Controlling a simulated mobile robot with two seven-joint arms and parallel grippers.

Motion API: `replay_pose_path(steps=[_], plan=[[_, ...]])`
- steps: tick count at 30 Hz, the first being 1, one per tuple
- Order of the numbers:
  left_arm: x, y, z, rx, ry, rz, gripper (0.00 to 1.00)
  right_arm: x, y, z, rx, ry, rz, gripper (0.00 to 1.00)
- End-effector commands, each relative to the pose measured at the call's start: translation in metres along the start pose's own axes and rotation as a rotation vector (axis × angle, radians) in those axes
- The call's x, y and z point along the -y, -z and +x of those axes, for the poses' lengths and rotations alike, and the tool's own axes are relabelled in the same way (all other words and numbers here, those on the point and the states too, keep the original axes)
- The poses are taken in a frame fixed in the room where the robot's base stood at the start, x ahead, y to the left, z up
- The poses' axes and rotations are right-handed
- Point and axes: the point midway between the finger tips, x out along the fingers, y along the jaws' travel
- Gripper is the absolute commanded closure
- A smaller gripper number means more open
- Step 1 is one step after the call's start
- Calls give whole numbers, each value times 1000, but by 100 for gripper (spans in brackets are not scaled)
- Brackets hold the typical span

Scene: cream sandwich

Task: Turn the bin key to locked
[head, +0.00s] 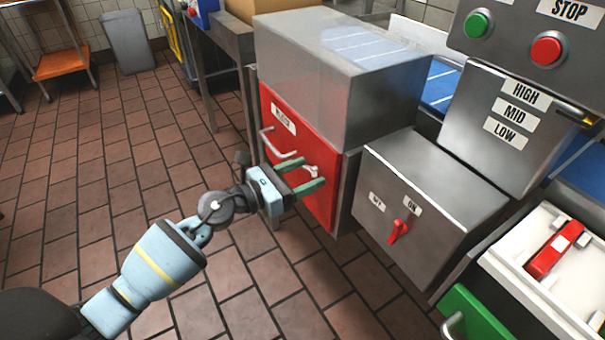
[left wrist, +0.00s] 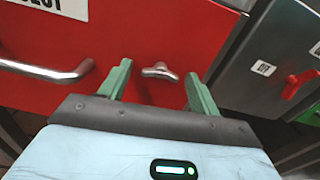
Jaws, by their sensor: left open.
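The red bin front (head: 285,120) has a label plate, a bar handle (head: 281,157) and a small metal key (head: 311,171). In the left wrist view the key (left wrist: 160,71) lies roughly crosswise on the red face, between my fingertips. My left gripper (head: 318,177) is open, its green fingers either side of the key. They appear apart from it; contact cannot be made out. The bar handle (left wrist: 45,70) is left of the fingers there. My right gripper is not in view.
Right of the bin is a grey box with a red switch (head: 399,230) and an ON label. Above it are HIGH, MID, LOW labels and green and red buttons (head: 546,51). A green drawer front (head: 480,316) is at lower right.

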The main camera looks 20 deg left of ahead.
Motion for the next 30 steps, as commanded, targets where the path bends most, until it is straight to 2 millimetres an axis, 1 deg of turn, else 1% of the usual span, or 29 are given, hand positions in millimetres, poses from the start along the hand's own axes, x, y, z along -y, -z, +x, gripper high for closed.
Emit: replay_pose_path(steps=[1, 9, 11, 20, 26, 30], plan=[[0, 0, 0, 0, 0, 0, 40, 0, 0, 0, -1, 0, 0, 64], [0, 0, 0, 0, 0, 0, 75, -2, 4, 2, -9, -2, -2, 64], [0, 0, 0, 0, 0, 0, 82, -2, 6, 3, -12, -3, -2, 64], [0, -1, 0, 1, 0, -40, 82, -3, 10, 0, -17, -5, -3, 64], [0, -3, 0, 2, 0, -148, 82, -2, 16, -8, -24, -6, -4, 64], [0, -4, 0, 2, 0, -262, 82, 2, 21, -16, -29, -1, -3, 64]])
